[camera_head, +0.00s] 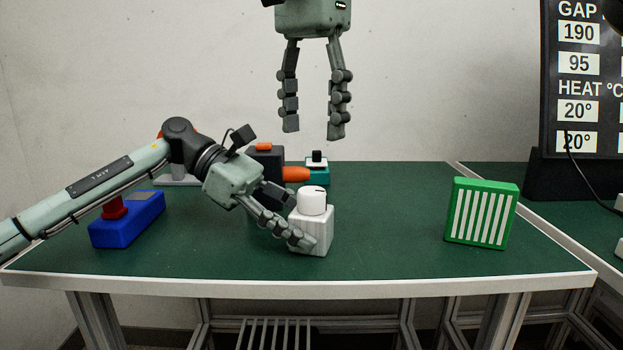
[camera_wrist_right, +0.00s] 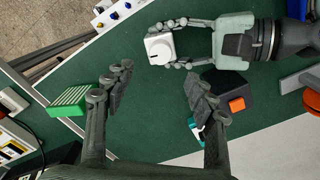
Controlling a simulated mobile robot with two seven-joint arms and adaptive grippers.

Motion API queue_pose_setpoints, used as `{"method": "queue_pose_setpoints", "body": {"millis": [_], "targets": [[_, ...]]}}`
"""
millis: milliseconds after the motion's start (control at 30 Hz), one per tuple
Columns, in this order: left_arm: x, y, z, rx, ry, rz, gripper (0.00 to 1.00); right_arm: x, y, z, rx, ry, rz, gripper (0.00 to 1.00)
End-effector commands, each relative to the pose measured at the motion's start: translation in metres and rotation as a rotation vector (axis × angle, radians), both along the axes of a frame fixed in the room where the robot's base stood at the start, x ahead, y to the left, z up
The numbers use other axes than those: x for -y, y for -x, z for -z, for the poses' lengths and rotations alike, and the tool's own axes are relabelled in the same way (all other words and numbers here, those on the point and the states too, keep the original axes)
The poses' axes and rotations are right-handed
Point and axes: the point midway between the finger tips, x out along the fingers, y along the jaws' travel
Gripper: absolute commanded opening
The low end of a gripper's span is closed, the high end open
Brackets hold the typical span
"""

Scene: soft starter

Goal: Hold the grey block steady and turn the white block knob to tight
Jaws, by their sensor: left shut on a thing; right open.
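A pale block with ribbed sides (camera_head: 318,238) stands upright near the front middle of the green table. A round white knob (camera_head: 312,201) with a short dark mark on its top sits on it. The knob also shows from above in the right wrist view (camera_wrist_right: 160,47). My left gripper (camera_head: 299,220) is shut on the pale block, one finger on its near side and the far finger partly hidden behind it.
A dark block with orange parts (camera_head: 294,174) and a teal block with a black knob (camera_head: 317,176) stand behind. A blue box with a red button (camera_head: 128,220) is at left, partly behind my left arm. A green striped block (camera_head: 482,213) stands right, with clear table between.

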Motion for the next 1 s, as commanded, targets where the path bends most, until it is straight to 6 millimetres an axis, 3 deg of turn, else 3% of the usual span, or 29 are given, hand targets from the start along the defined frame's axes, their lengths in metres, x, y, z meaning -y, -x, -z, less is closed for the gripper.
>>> {"method": "queue_pose_setpoints", "body": {"millis": [200, 400, 600, 867, 1000], "targets": [[0.000, 0.000, 0.002, -0.001, -0.002, 0.001, 0.32, 0.000, 0.000, 0.046, -0.001, 0.001, 0.000, 0.56], [0.000, 0.000, 0.002, -0.001, -0.002, 0.001, 0.32, 0.000, 0.000, 0.076, -0.001, -0.001, 0.002, 0.56], [0.000, 0.000, 0.002, -0.001, -0.002, 0.000, 0.32, -0.001, 0.000, 0.088, 0.000, -0.004, 0.001, 0.56], [0.000, 0.000, 0.002, -0.001, -0.002, 0.000, 0.32, -0.001, 0.000, 0.089, 0.000, -0.004, 0.002, 0.56], [0.000, 0.000, 0.002, -0.001, -0.002, 0.000, 0.32, -0.001, 0.000, 0.089, 0.000, -0.004, 0.002, 0.39]]}}
